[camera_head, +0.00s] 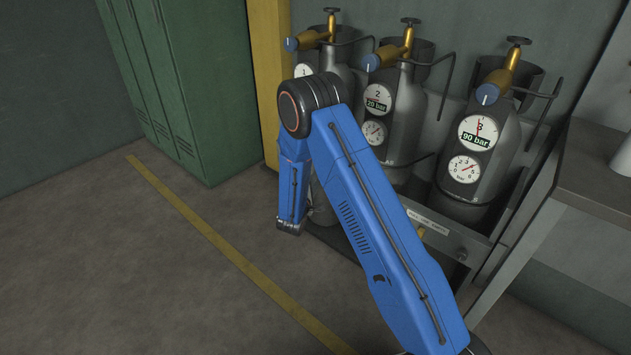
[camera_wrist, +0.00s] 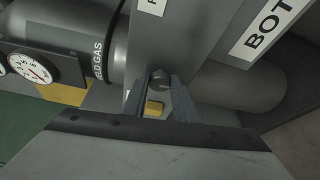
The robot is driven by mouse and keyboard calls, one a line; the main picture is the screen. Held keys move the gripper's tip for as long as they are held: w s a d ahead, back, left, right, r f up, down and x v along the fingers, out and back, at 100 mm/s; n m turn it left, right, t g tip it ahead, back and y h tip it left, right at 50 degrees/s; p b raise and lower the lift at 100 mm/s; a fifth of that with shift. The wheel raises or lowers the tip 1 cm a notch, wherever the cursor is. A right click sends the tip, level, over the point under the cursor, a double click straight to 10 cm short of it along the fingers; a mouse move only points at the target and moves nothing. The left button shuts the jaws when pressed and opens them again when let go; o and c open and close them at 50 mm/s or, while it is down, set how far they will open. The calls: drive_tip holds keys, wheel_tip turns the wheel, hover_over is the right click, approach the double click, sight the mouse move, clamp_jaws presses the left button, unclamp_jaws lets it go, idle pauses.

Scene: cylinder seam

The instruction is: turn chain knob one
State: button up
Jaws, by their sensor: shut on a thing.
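In the wrist view a small dark round knob (camera_wrist: 160,77) sits at the tips of my gripper (camera_wrist: 161,86), against a grey panel (camera_wrist: 187,35). The two fingers stand on either side of it and are shut on it. In the head view my blue arm hides the gripper and this knob. The cylinder marked 1 (camera_head: 306,70) stands at the left of the rack, mostly behind my arm. In the wrist view a cylinder with a round gauge (camera_wrist: 28,68) lies to the left of the fingers.
Cylinder two (camera_head: 407,115), showing 20 bar, and cylinder three (camera_head: 487,155), showing 90 bar, stand to the right. A grey table (camera_head: 600,180) is at the right edge. Green lockers (camera_head: 190,80) stand at the left. The floor (camera_head: 120,270) at the front left is clear.

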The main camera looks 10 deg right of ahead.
drive_tip(key=shift+s+m, duration=0.1)
drive_tip(key=shift+m, duration=0.2)
drive_tip(key=shift+f, duration=0.1)
drive_tip(key=o, duration=1.1)
drive_tip(key=shift+c, duration=0.2)
drive_tip(key=f+v, duration=0.1)
drive_tip(key=v, duration=1.6)
drive_tip(key=shift+s+r, duration=0.2)
drive_tip(key=shift+r, duration=0.2)
